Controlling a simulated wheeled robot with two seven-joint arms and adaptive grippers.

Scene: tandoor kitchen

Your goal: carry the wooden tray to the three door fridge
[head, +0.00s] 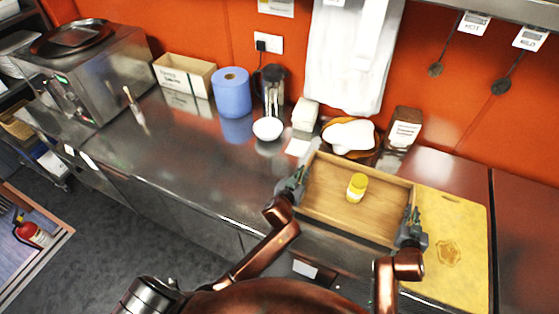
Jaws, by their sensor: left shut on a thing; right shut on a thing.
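The wooden tray (332,213) is a shallow open box in the head view, over the front part of the steel counter and partly over the yellow board. A small yellow jar (357,187) with a pale label is in it. My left gripper (297,184) is shut on the tray's left side. My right gripper (411,228) is shut on its right side. The tray looks about level; I cannot tell whether its bottom touches the counter. No three door fridge is recognisable in view.
The steel counter (190,160) runs along the orange wall. Behind the tray are a basket with white cloth (350,136), a brown box (403,128) and a white bowl (267,128). A yellow board (455,230) lies at right. Grey floor (130,235) is clear at left; a fire extinguisher (32,232) stands beyond.

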